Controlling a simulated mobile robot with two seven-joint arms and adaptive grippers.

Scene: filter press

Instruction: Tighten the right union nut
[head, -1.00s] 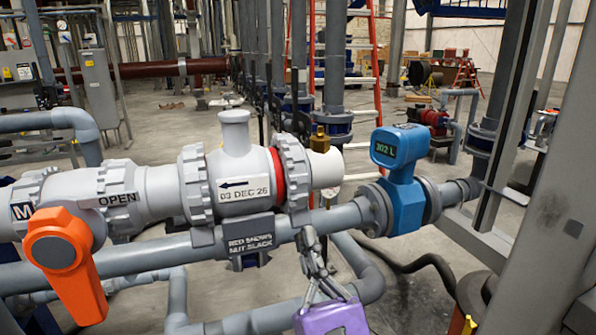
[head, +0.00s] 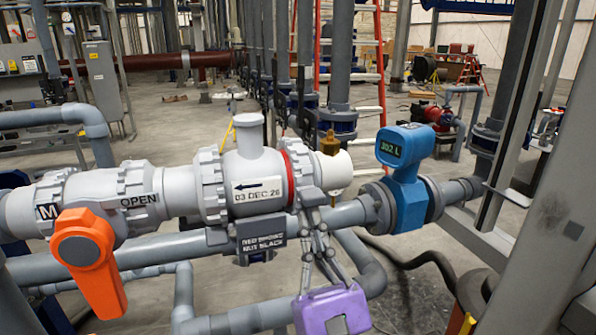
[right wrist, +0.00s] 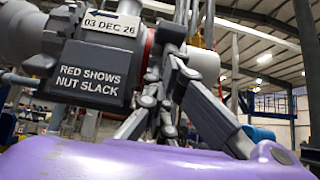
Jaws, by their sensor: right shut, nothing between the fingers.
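The right union nut (head: 301,172) is a grey ribbed ring on the right end of the grey valve body (head: 254,170). A thin red band (head: 288,176) shows between them. The band also shows in the right wrist view (right wrist: 149,46). My right gripper (head: 315,218), with a purple housing, points up from below at the nut's lower edge. Its fingers (right wrist: 166,84) are shut with nothing between them, close under the nut; I cannot tell whether they touch it. The nut's underside is partly hidden by the fingers. My left gripper is not in view.
A label plate (head: 261,240) hangs below the valve, left of my fingers. A blue flow meter (head: 402,175) stands to the right, and a brass fitting (head: 329,143) sits behind the nut. An orange handle (head: 88,260) hangs at the left. A grey pipe (head: 350,214) runs behind the fingers.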

